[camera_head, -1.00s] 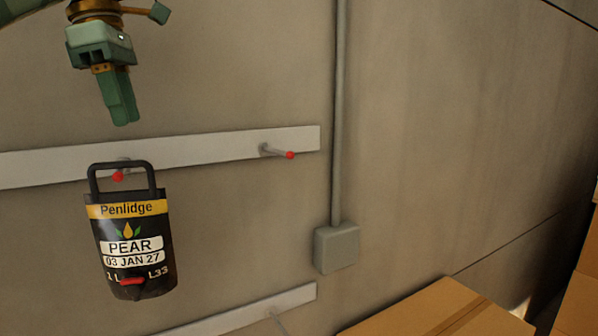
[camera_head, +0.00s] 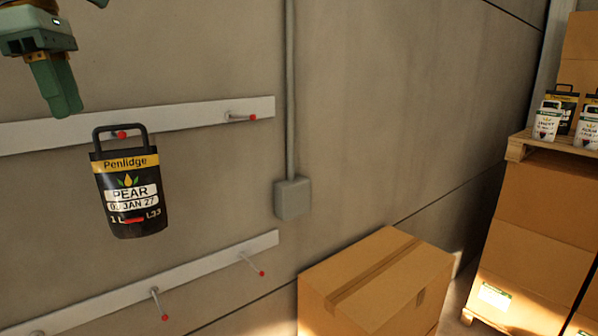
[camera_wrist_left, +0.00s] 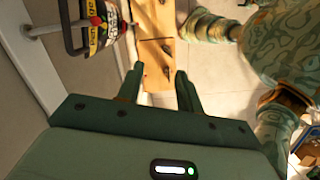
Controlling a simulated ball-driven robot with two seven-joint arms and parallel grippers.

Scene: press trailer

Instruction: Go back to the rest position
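A black pouch (camera_head: 133,220) with a yellow "Penlidge" band and a "PEAR" label hangs by its handle from a red-tipped peg on the upper wall rail. Part of it shows at the upper left of the left wrist view (camera_wrist_left: 85,32). My left gripper (camera_head: 62,114) is above and left of the pouch, apart from it, with its fingers pointing down. In the left wrist view its two fingers (camera_wrist_left: 159,72) stand apart with nothing between them. My right gripper is in neither view.
The upper rail (camera_head: 190,118) has a free peg to the right, and a lower rail (camera_head: 100,308) has more pegs. A grey conduit box (camera_head: 292,198) is on the wall. A cardboard box (camera_head: 350,275) stands below. Stacked boxes (camera_head: 545,205) and a pallet (camera_head: 555,148) with pouches are at right.

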